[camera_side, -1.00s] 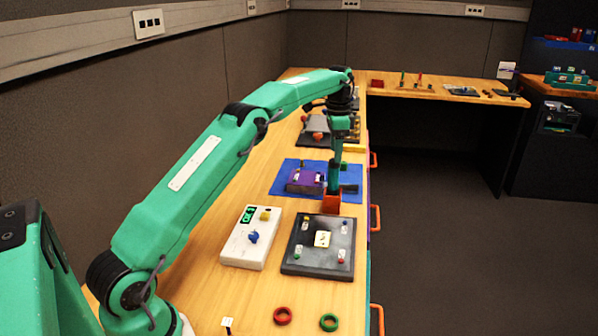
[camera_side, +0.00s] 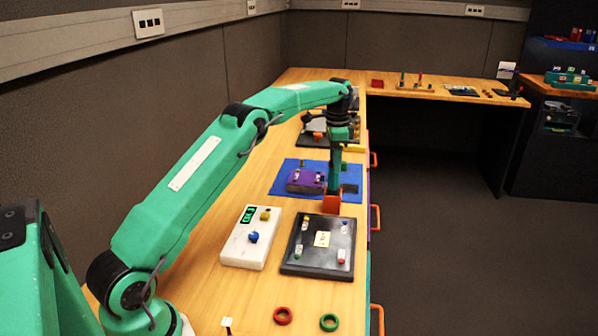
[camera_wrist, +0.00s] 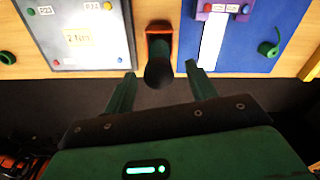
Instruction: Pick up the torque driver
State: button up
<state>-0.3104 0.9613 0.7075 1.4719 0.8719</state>
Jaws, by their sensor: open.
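The torque driver shows in the wrist view as a black, round-ended handle (camera_wrist: 158,72) in an orange-red holder (camera_wrist: 158,30) near the table edge. In the side view the holder (camera_side: 332,204) stands between the grey panel and the blue mat, and a dark part beside my gripper looks like the handle (camera_side: 349,188). My gripper (camera_wrist: 160,69) is open, with one green finger on each side of the handle and visible gaps. In the side view my gripper (camera_side: 335,182) points down just above the holder and partly hides the driver.
The dark grey panel (camera_side: 295,262) is near the holder, with a white box (camera_side: 238,250) to its left. The blue mat (camera_side: 285,182) carries a purple block (camera_side: 305,181). Red (camera_side: 282,316) and green (camera_side: 329,322) rings lie in front. Open floor is to the right.

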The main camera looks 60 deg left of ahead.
aim_at(333, 178)
jog(key=shift+s+f, duration=0.1)
jog(key=shift+f, duration=2.35)
jog(key=c, duration=1.1)
